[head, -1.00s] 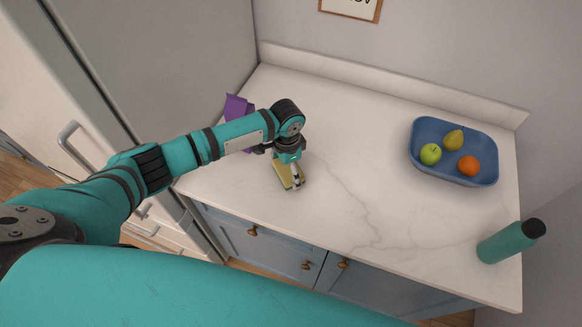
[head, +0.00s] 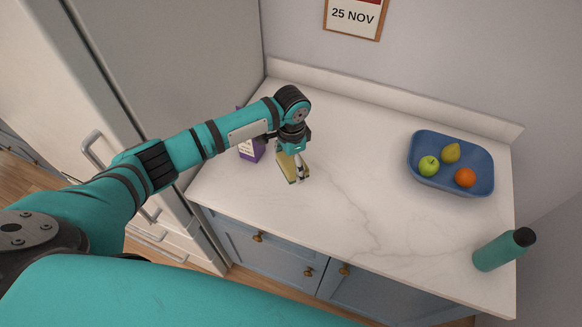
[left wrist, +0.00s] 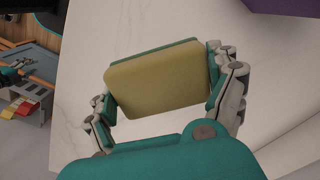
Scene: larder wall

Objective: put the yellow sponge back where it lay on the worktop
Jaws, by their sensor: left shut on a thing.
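The yellow sponge (head: 287,167) has a green layer and is held between the fingers of my left gripper (head: 297,173). In the left wrist view the sponge (left wrist: 158,78) fills the middle, its yellow face toward the camera, with a finger of my left gripper (left wrist: 165,92) pressed on each end. The gripper points down over the left part of the white marbled worktop (head: 360,200). I cannot tell whether the sponge touches the worktop.
A purple carton (head: 252,150) stands just left of my left gripper, partly hidden by the arm. A blue tray (head: 455,187) with a green apple, a pear and an orange is at the right. A teal bottle (head: 500,250) stands at the front right corner. The worktop's middle is clear.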

